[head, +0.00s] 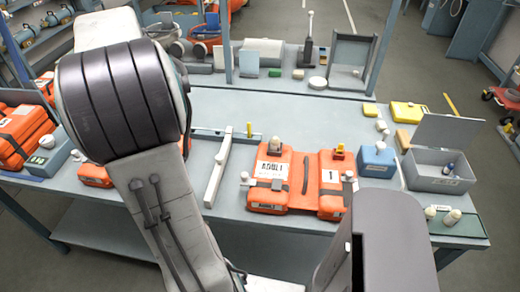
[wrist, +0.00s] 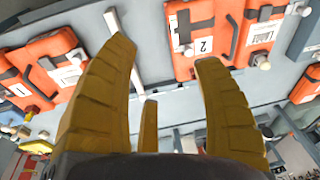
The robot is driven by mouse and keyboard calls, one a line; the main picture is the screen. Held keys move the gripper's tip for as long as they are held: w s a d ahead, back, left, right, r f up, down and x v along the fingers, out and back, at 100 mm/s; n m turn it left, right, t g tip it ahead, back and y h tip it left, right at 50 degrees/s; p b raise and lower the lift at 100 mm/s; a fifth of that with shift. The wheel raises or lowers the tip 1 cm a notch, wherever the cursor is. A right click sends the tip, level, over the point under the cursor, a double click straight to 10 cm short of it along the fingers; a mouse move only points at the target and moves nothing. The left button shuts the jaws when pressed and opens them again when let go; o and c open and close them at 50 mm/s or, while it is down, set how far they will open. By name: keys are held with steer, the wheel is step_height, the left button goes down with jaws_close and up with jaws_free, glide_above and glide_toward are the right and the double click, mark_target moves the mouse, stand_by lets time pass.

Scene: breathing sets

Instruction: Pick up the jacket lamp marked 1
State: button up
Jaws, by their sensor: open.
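An orange jacket (head: 322,200) marked 1 and ADULT lies on the grey bench in the head view. A small yellow-topped piece (head: 339,151) stands at its back right and a small white-topped piece (head: 349,176) at its right side. I cannot tell which is the lamp. An orange jacket marked 2 (wrist: 188,22) lies beyond the fingertips there.
A blue box (head: 376,162) and an open grey case (head: 440,172) stand right of the jacket. A pale bar (head: 218,172) lies to its left. More orange jackets (head: 20,128) are at the far left. The bench behind the jacket is mostly clear.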

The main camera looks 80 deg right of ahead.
steer(key=s+d+f+m, duration=0.3)
steer(key=d, duration=0.4)
steer(key=m+g+y+b, duration=0.1)
steer(key=m+y+b, duration=0.1)
steer(key=m, duration=0.8)
glide_toward(276, 138)
steer(key=f, duration=0.5)
steer(key=shift+w+a+f, duration=0.15)
steer(key=shift+a+f, duration=0.1)
steer(key=shift+a, duration=0.1)
steer(key=shift+d+f+p, duration=0.2)
steer(key=shift+f+p, duration=0.2)
steer(key=shift+f, duration=2.9)
steer(key=shift+c, duration=0.4)
jaws_close()
